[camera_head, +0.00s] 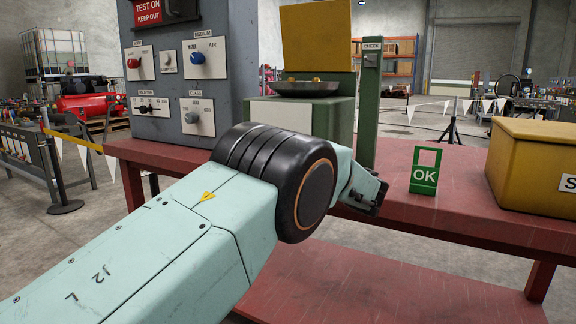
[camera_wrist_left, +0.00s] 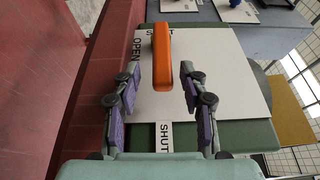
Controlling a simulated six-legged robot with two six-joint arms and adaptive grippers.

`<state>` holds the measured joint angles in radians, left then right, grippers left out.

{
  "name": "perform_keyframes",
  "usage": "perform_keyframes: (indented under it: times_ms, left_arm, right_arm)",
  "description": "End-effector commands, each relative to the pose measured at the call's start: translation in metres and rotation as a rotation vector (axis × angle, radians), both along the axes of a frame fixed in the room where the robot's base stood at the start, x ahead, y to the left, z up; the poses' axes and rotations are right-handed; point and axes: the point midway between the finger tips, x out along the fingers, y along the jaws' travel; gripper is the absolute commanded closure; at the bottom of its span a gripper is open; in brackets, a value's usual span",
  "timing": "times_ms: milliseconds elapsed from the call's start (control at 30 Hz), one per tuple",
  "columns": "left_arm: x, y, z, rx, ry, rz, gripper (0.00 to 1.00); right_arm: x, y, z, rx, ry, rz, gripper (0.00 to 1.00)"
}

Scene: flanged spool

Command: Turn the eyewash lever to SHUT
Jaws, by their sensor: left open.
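The eyewash lever, an orange bar (camera_wrist_left: 162,58), shows in the left wrist view on a white plate (camera_wrist_left: 225,82) lettered OPEN and SHUT. A strip marked SHUT (camera_wrist_left: 165,137) lies below the lever's near end. My left gripper (camera_wrist_left: 160,85) is open, with one finger on each side of the lever and gaps on both sides. My right gripper is not in view.
A grey control panel (camera_head: 185,100) stands left of the unit on the red bench (camera_head: 405,165). A green post (camera_head: 369,110), a green OK stand (camera_head: 424,172) and a yellow box (camera_head: 535,160) are to the right.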

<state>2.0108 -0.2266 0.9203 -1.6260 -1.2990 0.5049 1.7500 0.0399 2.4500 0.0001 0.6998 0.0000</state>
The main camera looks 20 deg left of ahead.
Motion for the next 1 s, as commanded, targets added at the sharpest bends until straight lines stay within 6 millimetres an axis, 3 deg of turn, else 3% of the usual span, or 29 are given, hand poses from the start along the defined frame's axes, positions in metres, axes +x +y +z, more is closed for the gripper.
perform_keyframes:
  times_ms: [200, 400, 867, 1000]
  left_arm:
    - [-0.016, -0.034, 0.001, 0.002, -0.001, -0.003, 0.57]
    - [-0.024, -0.048, 0.0, 0.001, 0.0, 0.0, 0.57]
    - [-0.025, -0.05, -0.001, 0.0, 0.0, 0.001, 0.57]
    - [-0.027, -0.044, -0.022, -0.034, 0.059, -0.004, 0.57]
  right_arm:
    - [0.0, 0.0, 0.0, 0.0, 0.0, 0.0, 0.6]
    - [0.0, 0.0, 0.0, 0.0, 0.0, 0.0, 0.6]
    - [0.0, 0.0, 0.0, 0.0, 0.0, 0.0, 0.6]
    - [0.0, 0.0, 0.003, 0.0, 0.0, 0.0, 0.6]
